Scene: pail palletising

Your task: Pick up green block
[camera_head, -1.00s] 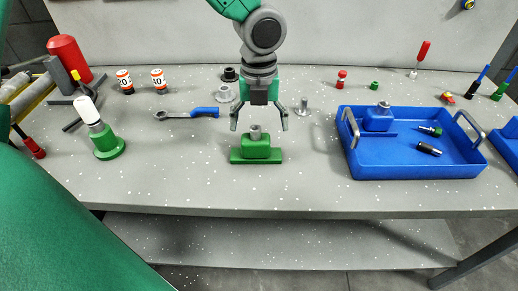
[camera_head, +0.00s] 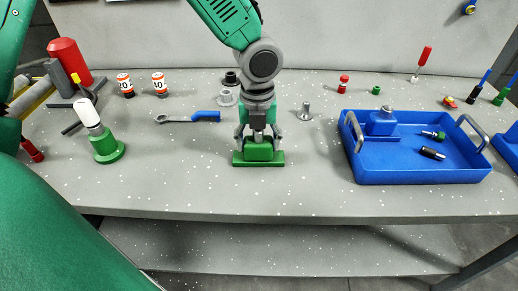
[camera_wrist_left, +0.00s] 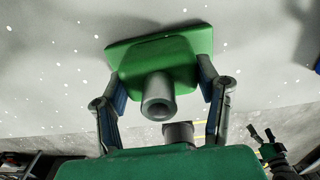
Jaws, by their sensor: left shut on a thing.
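The green block (camera_head: 259,158) stands upright on the grey table, with a wide flat base and a grey metal stub on top. My left gripper (camera_head: 259,145) is above it, pointing down, with its fingers on both sides of the block's upper part. In the left wrist view, the two fingers (camera_wrist_left: 160,78) press against the sides of the green block (camera_wrist_left: 155,52), and the stub points towards the camera. The gripper hides the stub in the head view. My right gripper (camera_wrist_left: 263,135) shows small at the lower right of the wrist view, its fingers apart and empty.
A blue tray (camera_head: 420,175) with a blue block and small parts stands to the right. A green-based white-topped piece (camera_head: 108,148) stands to the left. A blue-handled wrench (camera_head: 190,117) and a grey metal part (camera_head: 305,112) lie nearby. The table front is clear.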

